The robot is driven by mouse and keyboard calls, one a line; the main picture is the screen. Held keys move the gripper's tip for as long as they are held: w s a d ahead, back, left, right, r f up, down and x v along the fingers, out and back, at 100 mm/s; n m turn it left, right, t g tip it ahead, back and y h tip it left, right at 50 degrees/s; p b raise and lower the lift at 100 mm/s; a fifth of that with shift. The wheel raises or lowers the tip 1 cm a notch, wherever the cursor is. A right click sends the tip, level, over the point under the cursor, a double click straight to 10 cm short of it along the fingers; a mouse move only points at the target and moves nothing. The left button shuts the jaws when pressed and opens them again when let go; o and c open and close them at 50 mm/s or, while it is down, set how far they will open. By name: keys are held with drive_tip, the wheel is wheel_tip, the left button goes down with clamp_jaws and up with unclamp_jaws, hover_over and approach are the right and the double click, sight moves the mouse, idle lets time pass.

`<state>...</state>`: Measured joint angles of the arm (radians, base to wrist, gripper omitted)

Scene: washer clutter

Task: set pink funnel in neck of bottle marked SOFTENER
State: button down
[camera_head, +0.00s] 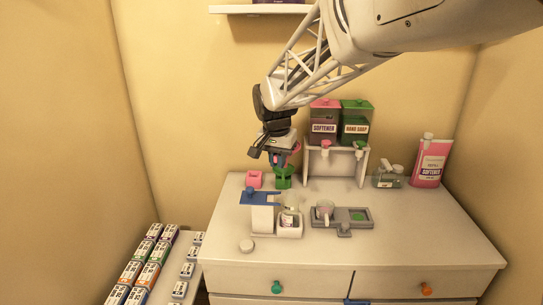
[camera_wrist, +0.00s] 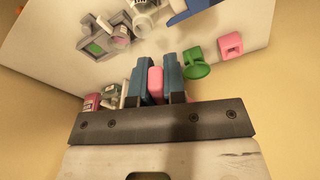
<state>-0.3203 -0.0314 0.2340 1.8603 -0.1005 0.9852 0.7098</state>
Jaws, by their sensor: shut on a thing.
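My gripper (camera_head: 280,160) is above the back of the white counter, with blue fingers shut on a pink object (camera_wrist: 155,82). This looks like the pink funnel, but most of it is hidden between the fingers. A large pink container marked SOFTENER (camera_head: 430,165) stands at the back right. A dispenser with a pink lid (camera_head: 324,122), also marked SOFTENER, stands behind my gripper to the right. A small bottle with a pale label (camera_head: 288,218) stands in a white holder in front of my gripper; its lettering is too small to read.
A green funnel-like piece (camera_head: 284,178) and a pink block-like piece (camera_head: 254,180) stand just below my gripper. A clear bottle (camera_head: 388,178) is at the right. The front counter is mostly clear.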

drive_tip(key=shift+m, duration=0.3)
drive_tip(key=shift+s+d+r, duration=0.1)
drive_tip(key=shift+s+d, duration=0.2)
drive_tip(key=shift+s, duration=0.35)
drive_tip(key=shift+s+d+r, duration=0.1)
drive_tip(key=shift+s+d, duration=0.15)
drive_tip(key=shift+s, duration=0.45)
drive_tip(key=shift+s+d+r, duration=0.1)
drive_tip(key=shift+s+d, duration=0.2)
drive_tip(key=shift+s, duration=0.35)
drive_tip(key=shift+f, duration=0.2)
wheel_tip(320, 180, down, 9)
idle(0.5)
drive_tip(key=shift+f, duration=0.1)
idle(0.3)
drive_tip(key=c, duration=1.1)
unclamp_jaws()
wheel_tip(320, 180, up, 8)
drive_tip(key=s, duration=0.1)
drive_tip(key=shift+a+f, duration=0.15)
drive_tip(key=shift+a, duration=0.05)
